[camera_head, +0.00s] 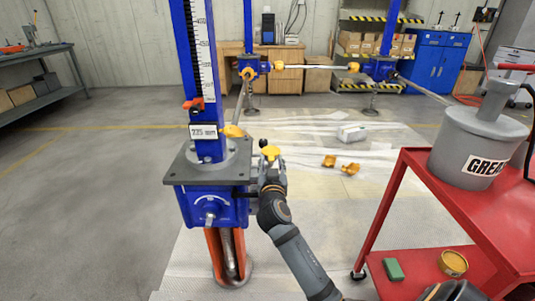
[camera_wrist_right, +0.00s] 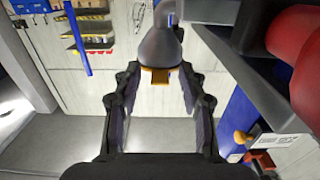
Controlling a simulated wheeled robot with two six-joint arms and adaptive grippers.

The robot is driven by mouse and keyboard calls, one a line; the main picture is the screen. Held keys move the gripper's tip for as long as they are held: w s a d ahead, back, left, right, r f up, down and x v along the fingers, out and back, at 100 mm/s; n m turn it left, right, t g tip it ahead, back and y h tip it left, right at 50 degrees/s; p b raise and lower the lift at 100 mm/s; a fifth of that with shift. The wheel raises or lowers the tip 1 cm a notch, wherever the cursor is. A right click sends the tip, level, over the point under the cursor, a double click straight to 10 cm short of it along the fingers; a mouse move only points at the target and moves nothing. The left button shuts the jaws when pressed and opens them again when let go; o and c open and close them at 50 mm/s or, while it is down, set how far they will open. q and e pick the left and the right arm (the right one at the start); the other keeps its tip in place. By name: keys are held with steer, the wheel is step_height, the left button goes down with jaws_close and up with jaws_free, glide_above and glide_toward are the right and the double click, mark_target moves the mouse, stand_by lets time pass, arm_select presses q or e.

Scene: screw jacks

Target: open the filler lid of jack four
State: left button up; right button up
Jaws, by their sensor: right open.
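The nearest jack has a blue gearbox (camera_head: 212,207) under a grey top plate (camera_head: 180,168) and a tall blue column. I cannot read a jack number on it. Beside the plate, on the right, is a yellow filler lid (camera_head: 270,152). In the right wrist view the lid (camera_wrist_right: 158,76) sits at the wide end of a grey funnel-shaped cup (camera_wrist_right: 160,48) and looks closed. My right gripper (camera_head: 271,178) is close to the lid, with open fingers (camera_wrist_right: 160,112) on either side of it, apparently not touching. My left gripper is not in view.
A red cart (camera_head: 385,205) with a grey grease container (camera_head: 475,145) stands on the right. A yellow cap (camera_head: 233,131) is beside the column. More blue jacks (camera_head: 380,66) stand behind, joined by a shaft.

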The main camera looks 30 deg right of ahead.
steer(key=shift+s+a+r, duration=0.15)
steer(key=shift+s+r, duration=0.05)
steer(key=shift+r, duration=0.1)
steer(key=shift+c, duration=0.7)
steer(key=shift+f, duration=0.1)
jaws_close()
